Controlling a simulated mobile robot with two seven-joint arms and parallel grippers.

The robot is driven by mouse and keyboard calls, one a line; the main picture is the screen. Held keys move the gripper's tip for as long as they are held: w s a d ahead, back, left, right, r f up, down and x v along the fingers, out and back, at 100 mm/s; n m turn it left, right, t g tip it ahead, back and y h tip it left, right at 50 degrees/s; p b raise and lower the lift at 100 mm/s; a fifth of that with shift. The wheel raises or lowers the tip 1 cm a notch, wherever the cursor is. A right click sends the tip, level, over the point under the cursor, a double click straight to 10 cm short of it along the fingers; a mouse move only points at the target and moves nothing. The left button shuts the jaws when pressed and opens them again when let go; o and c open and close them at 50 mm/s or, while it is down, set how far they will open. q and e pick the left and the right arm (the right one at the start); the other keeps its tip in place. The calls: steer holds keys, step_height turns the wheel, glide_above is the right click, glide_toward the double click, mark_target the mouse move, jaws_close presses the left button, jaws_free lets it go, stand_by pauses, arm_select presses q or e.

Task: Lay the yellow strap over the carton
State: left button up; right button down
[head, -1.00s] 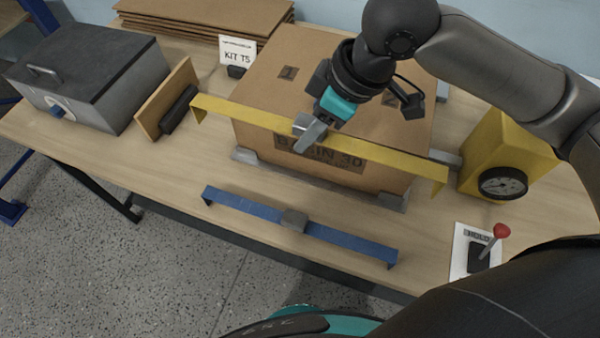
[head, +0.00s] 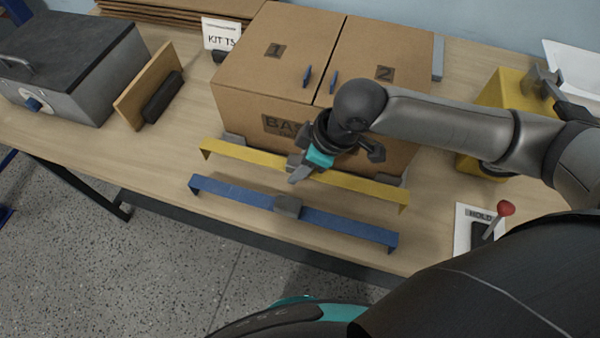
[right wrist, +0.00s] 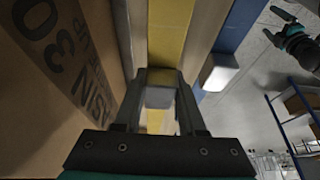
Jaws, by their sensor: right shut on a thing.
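The carton (head: 245,75) is a brown box on the table, with panels marked 1 and 2 on top. The yellow strap (head: 365,187) is a long stiff bar with down-turned ends, in front of the carton and off its top. My right gripper (head: 300,170) is shut on the grey block at the strap's middle. The strap (right wrist: 170,35) also shows between the fingers in the right wrist view. Whether its ends touch the table is unclear.
A blue strap (head: 345,227) with a grey block lies close in front of the yellow one. Two small blue tabs (head: 307,76) stand on the carton top. A grey case (head: 85,75) and an upright board (head: 150,80) are left; a yellow block (head: 495,92) and red-knobbed lever (head: 506,208) are right.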

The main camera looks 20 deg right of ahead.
step_height(320, 180, down, 3)
steer(key=shift+f+b, duration=0.15)
steer(key=shift+b, duration=0.15)
steer(key=c, duration=0.5)
jaws_free()
steer(key=p+v, duration=0.3)
steer(key=v, duration=0.9)
